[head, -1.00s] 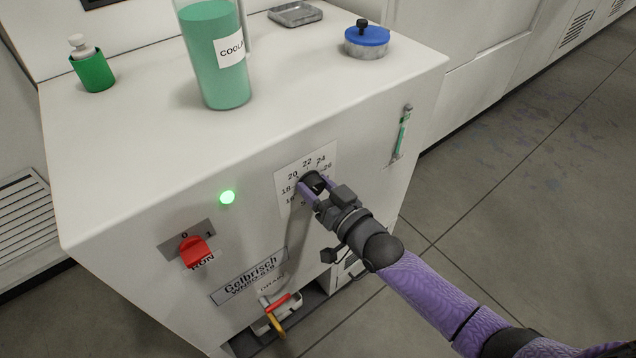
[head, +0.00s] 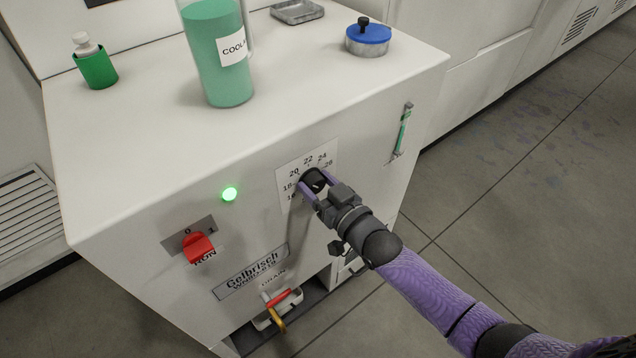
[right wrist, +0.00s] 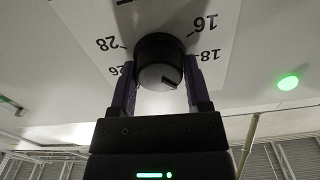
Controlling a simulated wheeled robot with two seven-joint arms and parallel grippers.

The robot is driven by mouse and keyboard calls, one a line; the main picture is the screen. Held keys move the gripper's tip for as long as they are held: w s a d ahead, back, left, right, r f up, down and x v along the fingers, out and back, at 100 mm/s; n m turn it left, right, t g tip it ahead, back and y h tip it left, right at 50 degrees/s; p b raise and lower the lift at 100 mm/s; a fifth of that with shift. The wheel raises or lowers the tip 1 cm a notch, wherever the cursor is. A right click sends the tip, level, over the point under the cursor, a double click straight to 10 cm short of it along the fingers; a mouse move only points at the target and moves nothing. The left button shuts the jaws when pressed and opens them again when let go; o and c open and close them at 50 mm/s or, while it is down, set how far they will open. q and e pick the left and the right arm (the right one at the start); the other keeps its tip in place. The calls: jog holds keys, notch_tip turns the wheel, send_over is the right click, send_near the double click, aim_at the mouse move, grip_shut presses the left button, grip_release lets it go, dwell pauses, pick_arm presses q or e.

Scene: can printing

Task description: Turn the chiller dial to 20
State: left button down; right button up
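The chiller dial (head: 314,179) is a black round knob on a white number plate (head: 293,164) on the front of the white cabinet. In the right wrist view the dial (right wrist: 158,58) appears upside down with 16, 18, 26 and 28 readable around it. A dark notch on its grey face points down and right there; the number it points at is hidden by my gripper. My right gripper (head: 313,187) has one purple finger on each side of the dial, apparently touching it; it also shows in the right wrist view (right wrist: 160,85). My left gripper is out of view.
A red switch (head: 198,247) and a green lit lamp (head: 230,194) are left of the dial. A drain valve with a red handle (head: 279,298) is below.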

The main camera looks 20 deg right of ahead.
jog(key=o, duration=0.4)
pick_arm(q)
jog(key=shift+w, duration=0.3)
pick_arm(e)
jog(key=shift+s+d+r, duration=0.1)
jog(key=shift+s+d, duration=0.05)
jog(key=shift+s, duration=0.25)
pick_arm(q)
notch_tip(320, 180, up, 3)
jog(key=p, duration=0.3)
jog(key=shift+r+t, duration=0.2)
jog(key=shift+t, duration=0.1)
pick_arm(e)
jog(key=v, duration=0.9)
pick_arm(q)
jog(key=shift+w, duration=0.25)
